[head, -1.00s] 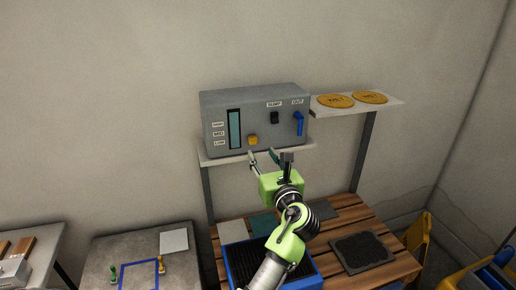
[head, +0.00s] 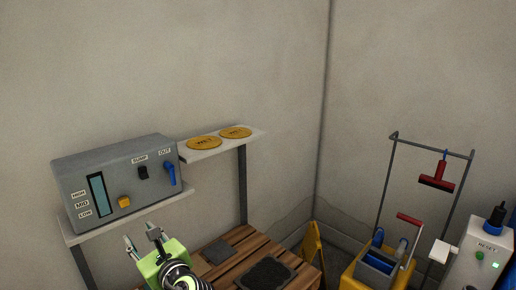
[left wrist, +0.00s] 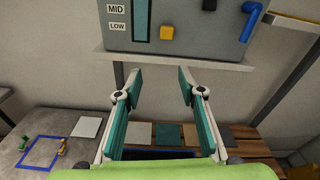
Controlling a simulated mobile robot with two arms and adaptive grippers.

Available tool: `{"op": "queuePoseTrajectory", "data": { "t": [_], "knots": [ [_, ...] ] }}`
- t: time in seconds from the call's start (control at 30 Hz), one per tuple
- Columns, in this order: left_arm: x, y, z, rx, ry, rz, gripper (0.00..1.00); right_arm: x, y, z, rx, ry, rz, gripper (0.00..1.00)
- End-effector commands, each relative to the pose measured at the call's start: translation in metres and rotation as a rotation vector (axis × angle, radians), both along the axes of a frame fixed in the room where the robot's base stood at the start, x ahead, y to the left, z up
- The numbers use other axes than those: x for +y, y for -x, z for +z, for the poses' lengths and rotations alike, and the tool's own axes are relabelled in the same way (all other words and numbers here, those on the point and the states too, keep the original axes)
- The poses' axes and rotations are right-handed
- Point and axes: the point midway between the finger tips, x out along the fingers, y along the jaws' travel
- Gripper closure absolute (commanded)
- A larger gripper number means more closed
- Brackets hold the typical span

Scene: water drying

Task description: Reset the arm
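My left gripper (head: 142,240) is green with teal-padded fingers, at the lower left of the head view in front of the control box's shelf. In the left wrist view its two fingers (left wrist: 157,84) stand apart with nothing between them. The grey control box (head: 112,180) has a level window, a yellow button (head: 124,201), a black SUMP switch (head: 143,172) and a blue OUT lever (head: 170,173). The box also shows above the fingers in the left wrist view (left wrist: 190,35). My right gripper is not in view.
A wooden slatted bench (head: 232,258) with dark mats stands below the shelf. A yellow folding sign (head: 312,243) and a yellow mop bucket (head: 362,280) are to the right. A grey RESET unit (head: 474,262) stands at far right. A squeegee (head: 437,178) hangs on a rack.

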Motion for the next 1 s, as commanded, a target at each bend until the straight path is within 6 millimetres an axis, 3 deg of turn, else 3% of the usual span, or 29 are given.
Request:
{"op": "queuePoseTrajectory", "data": {
  "t": [0.17,0.3,0.5,0.7,1.0],
  "knots": [
    [0.002,0.049,-0.083,-0.161,0.457,0.052,0.64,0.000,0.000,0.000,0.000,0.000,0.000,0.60],
    [-0.010,0.096,-0.142,-0.292,0.854,0.169,0.64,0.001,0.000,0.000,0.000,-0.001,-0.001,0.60],
    [-0.044,0.174,-0.206,-0.440,1.357,0.459,0.64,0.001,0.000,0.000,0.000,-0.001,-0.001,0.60],
    [-0.083,0.242,-0.235,-0.522,1.672,0.786,0.64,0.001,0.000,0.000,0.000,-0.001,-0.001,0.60],
    [-0.127,0.315,-0.245,-0.574,1.878,1.197,0.64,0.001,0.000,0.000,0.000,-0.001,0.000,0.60]
  ]
}}
